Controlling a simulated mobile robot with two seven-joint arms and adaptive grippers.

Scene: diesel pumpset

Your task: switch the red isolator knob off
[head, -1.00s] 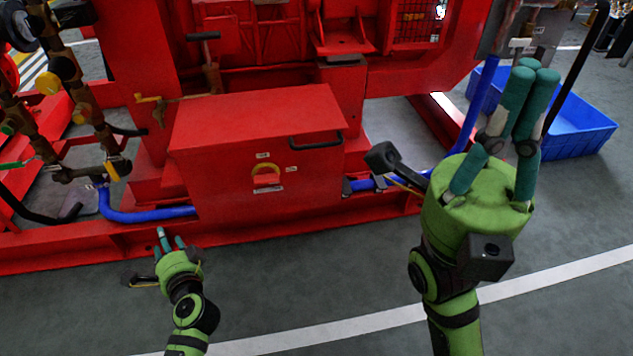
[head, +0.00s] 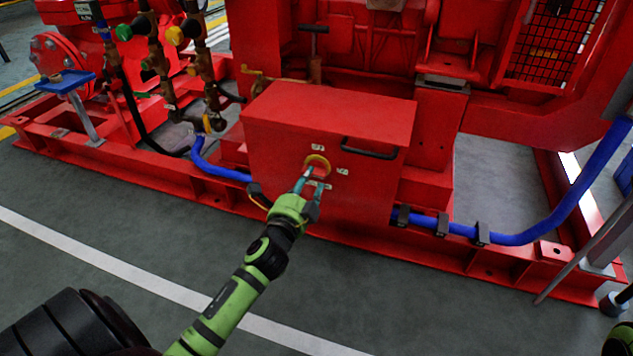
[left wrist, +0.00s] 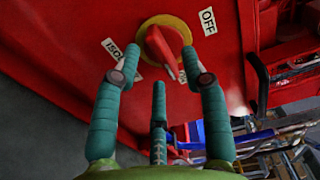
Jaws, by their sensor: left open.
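The red isolator knob (left wrist: 161,47) sits on a round yellow plate (left wrist: 179,26) on the front of a red box. In the head view the yellow plate (head: 317,165) shows, with the knob small and partly covered by my fingers. My left gripper (head: 307,184) is open just in front of it. In the left wrist view its teal fingers (left wrist: 161,80) are spread below and around the knob; contact cannot be told. My right gripper is not in view.
The red box (head: 265,140) has a black handle (head: 370,148) right of the knob. Blue hoses (head: 517,238) run along the red base frame. Brass valves and pipes (head: 155,60) stand at left. The grey floor (head: 130,225) in front is clear.

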